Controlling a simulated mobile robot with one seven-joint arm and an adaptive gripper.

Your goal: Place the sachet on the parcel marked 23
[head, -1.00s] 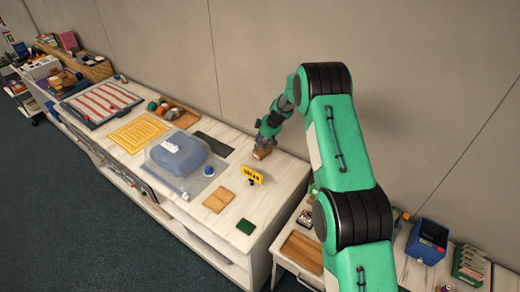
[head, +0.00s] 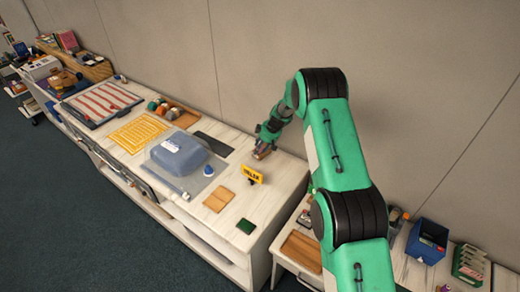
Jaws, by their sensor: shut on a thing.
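My gripper (head: 264,147) is low over the far right part of the long white bench, near the wall. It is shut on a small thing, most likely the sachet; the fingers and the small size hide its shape. A small brown block (head: 261,155) shows right at the fingertips. I cannot tell whether it is a parcel beneath or part of what is held. No number 23 can be read on anything in view.
A yellow sign (head: 252,175) stands just in front of my gripper. A lower table stands at right.

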